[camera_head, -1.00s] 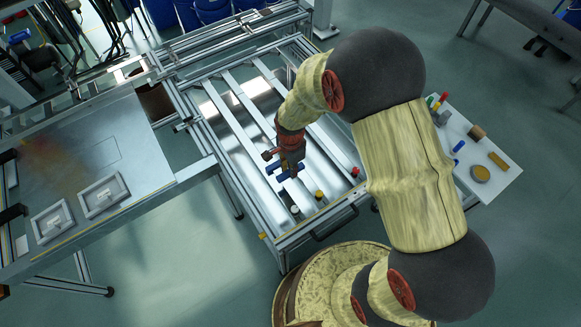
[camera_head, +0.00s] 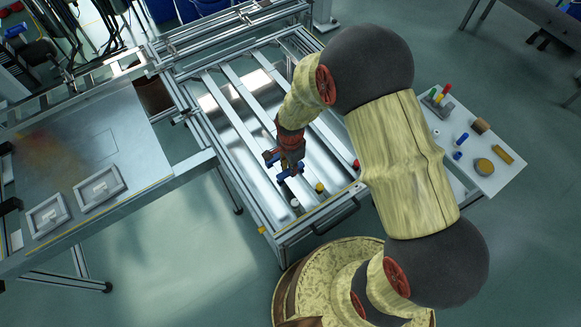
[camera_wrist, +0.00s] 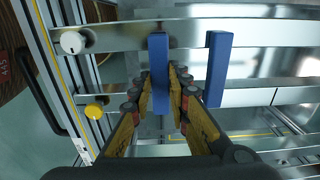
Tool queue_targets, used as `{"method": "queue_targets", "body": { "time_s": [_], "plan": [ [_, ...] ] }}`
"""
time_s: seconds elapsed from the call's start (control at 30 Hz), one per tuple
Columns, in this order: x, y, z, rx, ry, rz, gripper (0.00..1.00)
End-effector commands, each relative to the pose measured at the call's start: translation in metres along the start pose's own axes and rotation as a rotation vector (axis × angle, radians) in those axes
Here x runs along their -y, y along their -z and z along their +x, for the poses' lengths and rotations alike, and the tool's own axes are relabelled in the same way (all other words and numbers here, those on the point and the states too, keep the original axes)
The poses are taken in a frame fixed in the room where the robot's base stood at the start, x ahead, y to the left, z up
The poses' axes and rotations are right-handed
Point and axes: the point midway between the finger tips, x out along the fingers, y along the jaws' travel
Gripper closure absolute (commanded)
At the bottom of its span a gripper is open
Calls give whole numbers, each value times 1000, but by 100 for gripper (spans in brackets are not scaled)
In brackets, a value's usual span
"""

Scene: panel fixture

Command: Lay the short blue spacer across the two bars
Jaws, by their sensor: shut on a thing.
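My gripper (camera_wrist: 162,78) is shut on a blue spacer (camera_wrist: 159,60), a short square bar between its fingertips in the wrist view. The spacer runs from the bar with the white knob (camera_wrist: 135,37) toward the bar with the yellow knob (camera_wrist: 260,97). Whether it rests on them or hangs just above, I cannot tell. A second blue spacer (camera_wrist: 218,68) of similar look lies parallel to its right, over the same two bars. In the head view my gripper (camera_head: 287,168) is low over the frame, partly hiding the blue pieces.
A white knob (camera_wrist: 73,42) and a yellow knob (camera_wrist: 94,111) stand at the bars' left ends. A red knob (camera_head: 355,164) is on another bar. A small white table (camera_head: 486,183) with coloured parts stands at right. A panel with two grey trays (camera_head: 99,190) is at left.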

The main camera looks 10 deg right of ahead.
Motion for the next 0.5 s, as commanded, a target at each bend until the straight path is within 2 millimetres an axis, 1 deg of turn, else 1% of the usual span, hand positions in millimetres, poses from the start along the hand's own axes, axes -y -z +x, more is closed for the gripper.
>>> {"method": "queue_targets", "body": {
  "time_s": [0.5],
  "plan": [
    [0,0,10,0,0,0,100]
  ]
}}
